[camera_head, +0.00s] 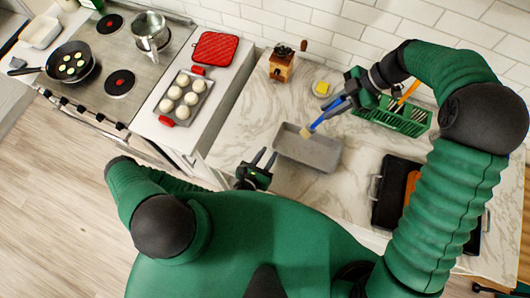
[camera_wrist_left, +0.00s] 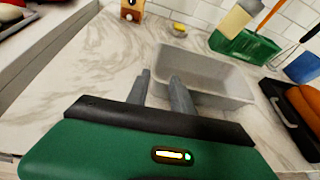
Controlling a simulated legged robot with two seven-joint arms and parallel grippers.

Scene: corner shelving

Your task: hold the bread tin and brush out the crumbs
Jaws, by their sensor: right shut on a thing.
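The grey bread tin (camera_head: 318,154) stands on the marble counter in front of me; it also shows in the left wrist view (camera_wrist_left: 205,75). My left gripper (camera_head: 264,158) is open and empty, just left of the tin's near left side. In the left wrist view its two fingers (camera_wrist_left: 160,82) are apart near the tin's near wall, and I cannot tell whether they touch it. My right gripper (camera_head: 342,102) is shut on the blue-handled brush (camera_head: 322,117). The brush's pale bristles (camera_head: 306,133) are at the tin's far left rim. Crumbs are too small to make out.
A green basket (camera_head: 405,118) with utensils stands right of the tin. A black tray (camera_head: 392,190) holds something orange. A wooden grinder (camera_head: 281,66) and a yellow item on a dish (camera_head: 322,88) are behind. A bun tray (camera_head: 185,97) sits left, across a counter gap.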

